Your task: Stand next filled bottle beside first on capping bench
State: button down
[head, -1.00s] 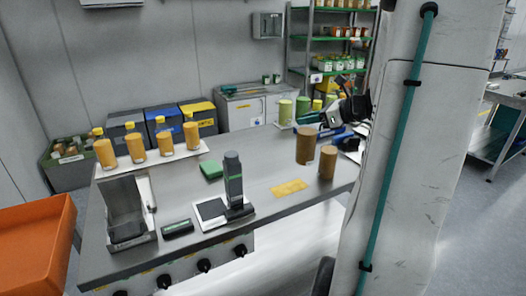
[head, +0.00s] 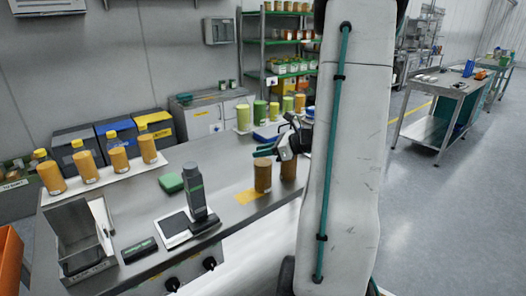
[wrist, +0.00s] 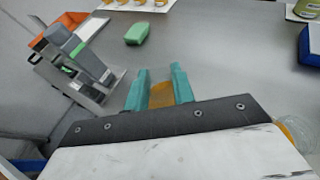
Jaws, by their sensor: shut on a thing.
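My gripper (head: 263,152) is shut on the upper end of a brown-amber bottle (head: 263,176), which is upright above the front part of the steel bench (head: 135,205). Its base is at or just above the bench, by the yellow mat (head: 247,197); I cannot tell if it touches. A second amber bottle (head: 289,170) stands close on its right, partly behind my arm. In the wrist view, amber shows between my teal fingers (wrist: 163,95), and part of an amber bottle (wrist: 296,138) shows at the lower right.
A grey upright device (head: 195,190) stands left of the bottles, with a green block (head: 171,183) behind it. Green and yellow containers (head: 259,111) stand at the back right. An orange bin (head: 10,270) is at the left edge.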

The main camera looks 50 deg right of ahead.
jog(key=c, duration=1.2)
grip_release()
jog(key=shift+f, duration=0.1)
